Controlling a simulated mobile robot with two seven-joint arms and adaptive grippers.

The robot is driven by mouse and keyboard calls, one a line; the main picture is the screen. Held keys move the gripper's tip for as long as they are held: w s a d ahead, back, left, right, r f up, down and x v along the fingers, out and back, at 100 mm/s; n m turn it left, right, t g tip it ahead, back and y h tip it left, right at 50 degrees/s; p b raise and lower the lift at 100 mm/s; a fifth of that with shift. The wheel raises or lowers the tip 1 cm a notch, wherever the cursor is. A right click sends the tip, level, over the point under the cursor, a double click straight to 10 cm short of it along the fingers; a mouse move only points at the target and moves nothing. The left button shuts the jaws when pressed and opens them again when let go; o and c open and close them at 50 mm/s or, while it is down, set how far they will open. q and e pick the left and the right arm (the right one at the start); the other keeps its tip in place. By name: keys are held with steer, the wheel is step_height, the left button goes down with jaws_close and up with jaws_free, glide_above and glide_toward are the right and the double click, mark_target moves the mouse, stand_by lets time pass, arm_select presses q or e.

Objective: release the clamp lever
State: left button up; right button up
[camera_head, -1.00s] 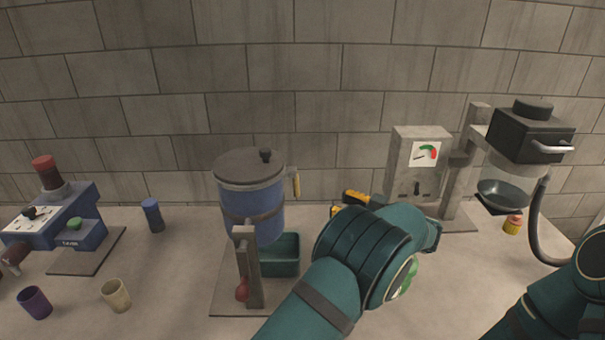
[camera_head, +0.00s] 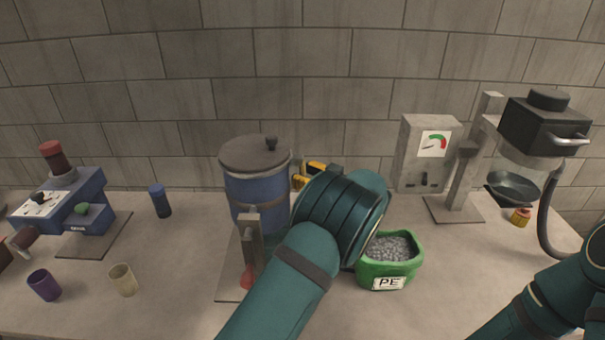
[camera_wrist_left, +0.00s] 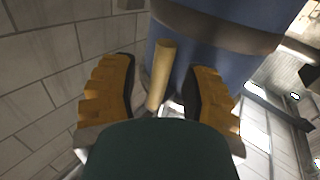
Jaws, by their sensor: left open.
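The blue canister (camera_head: 262,190) with a grey lid and a metal band stands left of centre in the head view. Its tan clamp lever (camera_wrist_left: 160,76) stands out from its side in the left wrist view. My left gripper (camera_head: 309,174) is at the canister's right side, mostly behind my own arm in the head view. In the left wrist view its yellow fingers (camera_wrist_left: 160,92) are open, one on each side of the lever, with gaps to it. In the head view the lever is hidden or too small to make out. My right gripper is out of view.
A green bin (camera_head: 361,270) of grey pellets stands right of my left arm. A grey gauge box (camera_head: 412,160) and a black hopper machine (camera_head: 540,128) stand at right. A blue machine (camera_head: 75,210) and two cups, purple (camera_head: 44,286) and beige (camera_head: 123,280), are at left.

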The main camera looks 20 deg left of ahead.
arm_select(q)
steer(key=shift+w+a, duration=0.1)
steer(key=shift+a, duration=0.35)
jaws_close()
